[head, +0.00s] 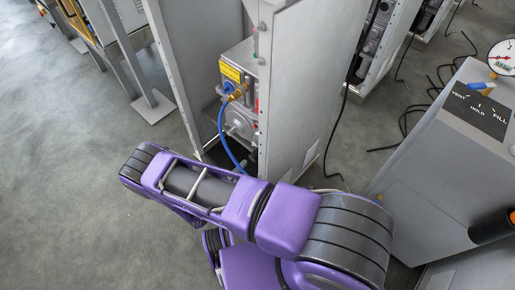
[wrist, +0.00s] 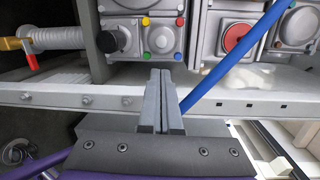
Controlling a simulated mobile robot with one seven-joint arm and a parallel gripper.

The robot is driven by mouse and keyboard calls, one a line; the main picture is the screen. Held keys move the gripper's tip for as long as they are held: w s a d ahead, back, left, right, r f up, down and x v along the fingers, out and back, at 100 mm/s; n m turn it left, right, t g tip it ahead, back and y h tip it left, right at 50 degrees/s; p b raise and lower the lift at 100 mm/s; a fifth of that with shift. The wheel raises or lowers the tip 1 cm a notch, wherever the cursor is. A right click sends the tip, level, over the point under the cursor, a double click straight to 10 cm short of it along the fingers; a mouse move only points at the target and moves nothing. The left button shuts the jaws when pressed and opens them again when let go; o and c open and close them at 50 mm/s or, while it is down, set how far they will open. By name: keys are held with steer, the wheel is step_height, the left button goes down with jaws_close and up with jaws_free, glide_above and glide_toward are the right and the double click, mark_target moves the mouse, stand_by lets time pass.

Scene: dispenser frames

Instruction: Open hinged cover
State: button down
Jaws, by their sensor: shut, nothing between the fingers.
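In the wrist view my gripper (wrist: 161,78) is shut and empty. Its fingers point into an open cabinet, over a grey metal edge with holes (wrist: 85,100), and the tips appear just below a grey block with coloured dots (wrist: 147,40). I cannot tell whether they touch anything. In the head view the dispenser cabinet has a tall grey panel (head: 300,75) on its right and another grey panel (head: 178,65) on its left, with the inside exposed between them. I cannot tell which part is the hinged cover. My gripper is hidden in the head view.
A blue hose (wrist: 235,58) runs diagonally right of my fingers. A red round fitting (wrist: 237,36) sits behind it. A grey console (head: 440,165) with a gauge (head: 502,57) and a blue-handled valve (head: 480,87) stands at right.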

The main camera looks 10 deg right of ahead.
steer(key=x, duration=1)
